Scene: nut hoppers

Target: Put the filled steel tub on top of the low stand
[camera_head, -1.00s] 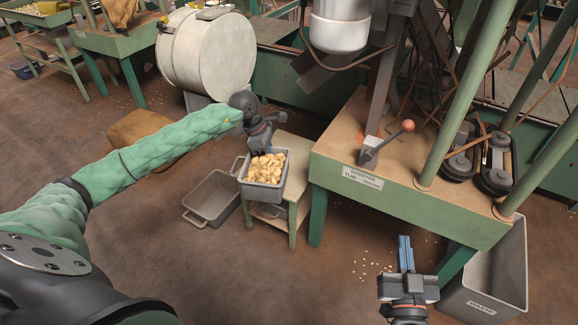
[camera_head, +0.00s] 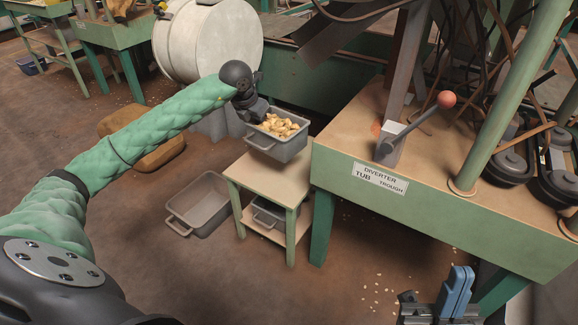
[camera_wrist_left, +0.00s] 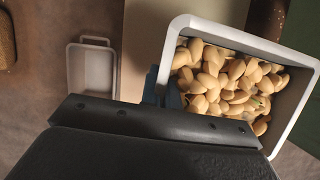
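The filled steel tub (camera_head: 275,146), a grey open box heaped with pale nuts, is held up above the far end of the low stand (camera_head: 258,182). The stand is a small pale-topped table with green legs. My left gripper (camera_head: 256,116) is shut on the tub's rim; its fingers are mostly hidden in the head view. The left wrist view shows a blue finger (camera_wrist_left: 173,97) at the tub's wall and the tub (camera_wrist_left: 176,45) overlapping the stand's pale top (camera_wrist_left: 142,40). My right gripper (camera_head: 458,288) is low at the right, its blue fingers together and empty.
An empty grey tub (camera_head: 183,221) lies on the floor left of the stand. Another tub (camera_head: 266,217) is on the stand's lower shelf. The green diverter bench (camera_head: 400,205) with its red-knobbed lever (camera_head: 418,126) stands close on the right. A brown sack (camera_head: 150,150) lies behind my left arm.

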